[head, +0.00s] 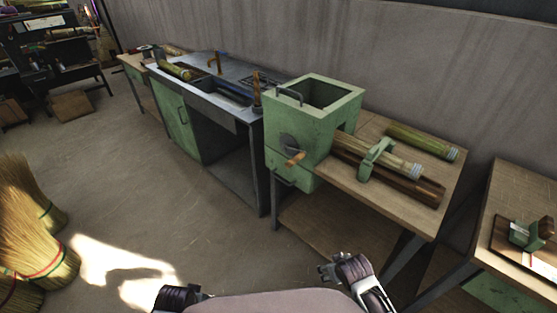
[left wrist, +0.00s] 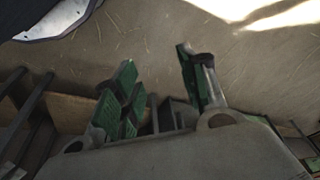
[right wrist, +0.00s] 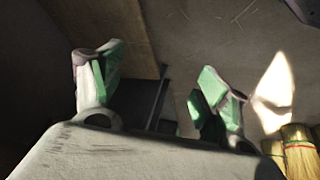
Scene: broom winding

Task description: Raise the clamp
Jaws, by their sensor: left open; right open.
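A green clamp (head: 376,160) arches over a pale bundle with a metal-capped end (head: 400,160) on the machine's wooden bed (head: 425,190). It stands to the right of the green box-shaped machine (head: 313,125). My right gripper (right wrist: 160,82) is open and empty; in the head view its arm shows at the bottom (head: 350,272), well in front of and below the clamp. My left gripper (left wrist: 158,85) is open and empty; in the head view only a dark part of that arm (head: 180,298) shows at the bottom edge. Neither gripper touches the clamp.
A crank with a wooden handle (head: 294,159) sticks out of the machine's front. Another bundle (head: 422,141) lies behind the clamp. A second table (head: 500,210) holds a small green device at right. Brooms (head: 30,230) stand at left. The floor between is clear.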

